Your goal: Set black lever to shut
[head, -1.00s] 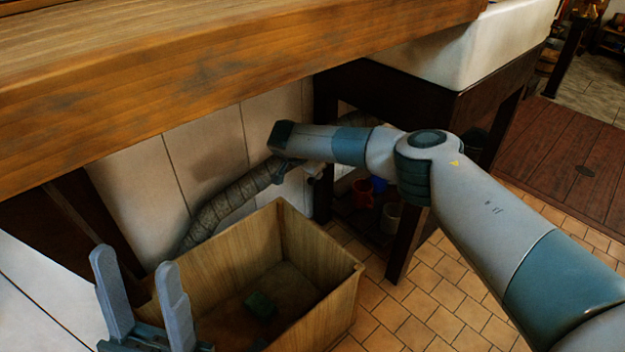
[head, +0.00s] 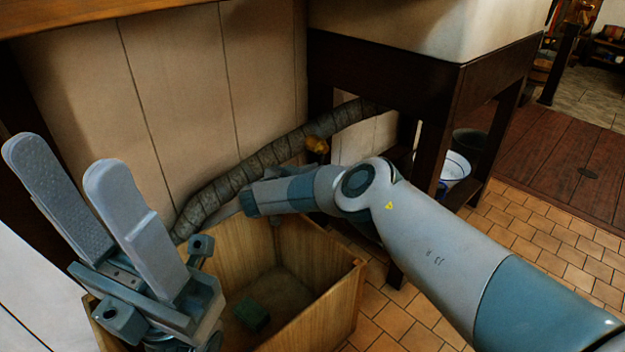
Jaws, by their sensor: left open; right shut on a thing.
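I cannot make out the black lever in the head view. A grey wrapped pipe (head: 262,160) runs along the wall, with a brass-coloured fitting (head: 317,146) beside its upper part. My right gripper (head: 226,213) is at the pipe's lower part, above the back of a wooden crate (head: 318,312). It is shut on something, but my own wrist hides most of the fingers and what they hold. My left gripper (head: 62,165) is open and empty at the left, pointing up, in front of the crate's left side.
The crate holds a small green block (head: 252,314). A wooden counter edge (head: 60,12) crosses the top left. A dark-legged stand (head: 430,140) bears a white basin (head: 400,32). Tiled floor (head: 500,240) is open at the right.

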